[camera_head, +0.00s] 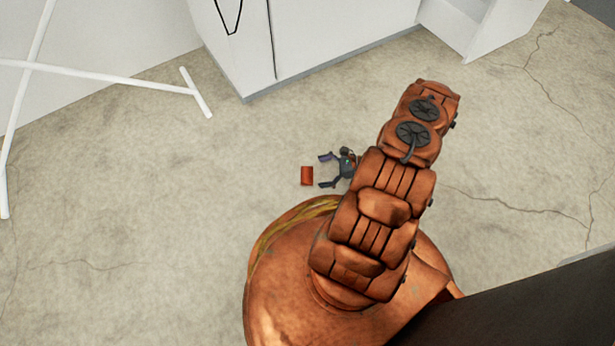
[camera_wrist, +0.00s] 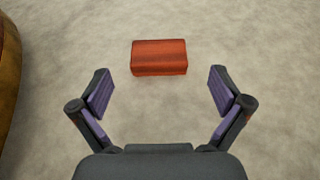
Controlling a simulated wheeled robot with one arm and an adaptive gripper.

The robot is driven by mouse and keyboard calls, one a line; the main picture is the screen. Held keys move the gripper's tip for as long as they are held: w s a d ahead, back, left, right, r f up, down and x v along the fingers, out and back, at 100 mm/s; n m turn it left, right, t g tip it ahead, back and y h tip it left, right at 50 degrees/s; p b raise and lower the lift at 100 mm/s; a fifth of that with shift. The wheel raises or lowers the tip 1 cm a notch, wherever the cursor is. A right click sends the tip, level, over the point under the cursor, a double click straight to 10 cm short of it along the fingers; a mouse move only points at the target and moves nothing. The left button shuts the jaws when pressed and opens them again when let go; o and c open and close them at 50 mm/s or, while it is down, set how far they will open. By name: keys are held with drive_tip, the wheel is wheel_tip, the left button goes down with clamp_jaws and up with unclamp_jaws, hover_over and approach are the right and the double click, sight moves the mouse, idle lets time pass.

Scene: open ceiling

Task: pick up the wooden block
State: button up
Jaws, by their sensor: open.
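The wooden block (camera_head: 307,176) is a small reddish-brown box lying on the concrete floor, just left of my gripper in the head view. In the wrist view the block (camera_wrist: 159,57) lies beyond the fingertips, roughly centred between them. My gripper (camera_head: 325,170) is open and empty, with its fingers pointing toward the block. In the wrist view its two purple-padded fingers (camera_wrist: 160,85) stand wide apart, wider than the block. No contact with the block shows. My arm hides part of the gripper's wrist in the head view.
A white cabinet (camera_head: 330,35) stands at the back, with another white unit (camera_head: 462,28) to its right. A white tubular frame (camera_head: 100,75) is at the left. My rounded base is close below the block. The floor (camera_head: 180,200) around the block is otherwise clear.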

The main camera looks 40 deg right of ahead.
sight(307, 174)
drive_tip(key=shift+b+x, duration=1.65)
drive_tip(key=shift+x, duration=1.15)
drive_tip(key=shift+a+r, duration=0.1)
drive_tip(key=shift+r, duration=0.05)
drive_tip(key=shift+c, duration=0.3)
drive_tip(key=c, duration=1.1)
drive_tip(key=shift+c, duration=0.2)
wheel_tip(307, 174, up, 3)
drive_tip(key=p, duration=0.2)
drive_tip(key=shift+r+p, duration=0.25)
drive_tip(key=shift+p, duration=0.1)
drive_tip(key=shift+s+d+r, duration=0.2)
drive_tip(key=shift+d, duration=0.1)
drive_tip(key=s+d+p, duration=0.2)
drive_tip(key=s+d, duration=0.1)
drive_tip(key=d, duration=0.1)
drive_tip(key=s+d+p, duration=0.1)
drive_tip(key=s+d, duration=0.2)
drive_tip(key=d, duration=0.1)
drive_tip(key=s+d+r+p, duration=0.1)
drive_tip(key=s+d+p, duration=0.1)
drive_tip(key=s+d, duration=0.1)
drive_tip(key=shift+d+p, duration=0.35)
drive_tip(key=shift+d, duration=0.4)
